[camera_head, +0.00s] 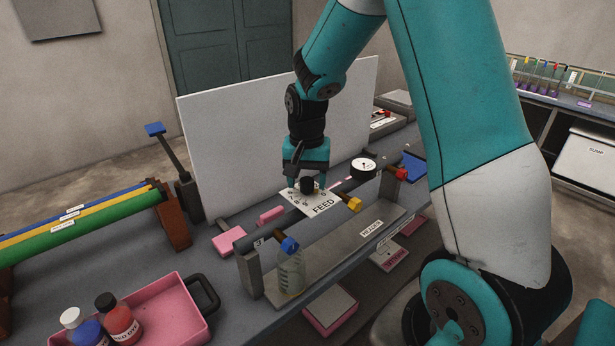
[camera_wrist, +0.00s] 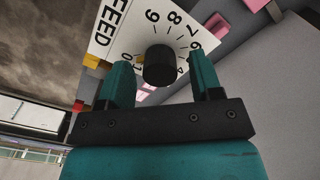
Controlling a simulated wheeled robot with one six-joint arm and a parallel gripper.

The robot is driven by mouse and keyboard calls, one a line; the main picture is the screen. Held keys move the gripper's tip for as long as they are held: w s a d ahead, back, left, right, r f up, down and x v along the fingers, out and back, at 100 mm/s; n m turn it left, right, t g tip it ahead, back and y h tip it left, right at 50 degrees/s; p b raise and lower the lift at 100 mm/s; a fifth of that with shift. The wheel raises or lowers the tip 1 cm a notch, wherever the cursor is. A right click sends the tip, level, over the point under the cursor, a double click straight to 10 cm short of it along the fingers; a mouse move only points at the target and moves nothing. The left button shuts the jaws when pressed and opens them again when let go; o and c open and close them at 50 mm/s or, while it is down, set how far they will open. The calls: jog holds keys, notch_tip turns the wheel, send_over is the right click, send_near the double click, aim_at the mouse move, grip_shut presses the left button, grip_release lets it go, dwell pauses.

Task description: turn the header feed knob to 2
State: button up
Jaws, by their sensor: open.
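The black feed knob (camera_head: 307,186) sits on a white dial plate (camera_head: 322,206) marked FEED, on the header rail. In the wrist view the round knob (camera_wrist: 159,66) stands in the middle of the plate (camera_wrist: 108,42), with digits around it. I cannot make out a pointer on the knob, so its setting is unclear. My gripper (camera_head: 307,180) is just above the plate, pointing down. In the wrist view my open gripper (camera_wrist: 160,70) has one finger on each side of the knob, with gaps showing between fingers and knob.
A round gauge (camera_head: 363,167), a yellow valve handle (camera_head: 354,205), a red one (camera_head: 400,174) and a blue one (camera_head: 289,244) are along the header. A clear bottle (camera_head: 291,272) stands below. A white panel (camera_head: 235,140) rises behind. A pink tray (camera_head: 165,310) is front left.

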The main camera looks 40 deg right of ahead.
jog(key=shift+f, duration=0.25)
jog(key=c, duration=0.9)
jog(key=n, duration=0.5)
jog(key=shift+n, duration=0.3)
jog(key=n, duration=0.6)
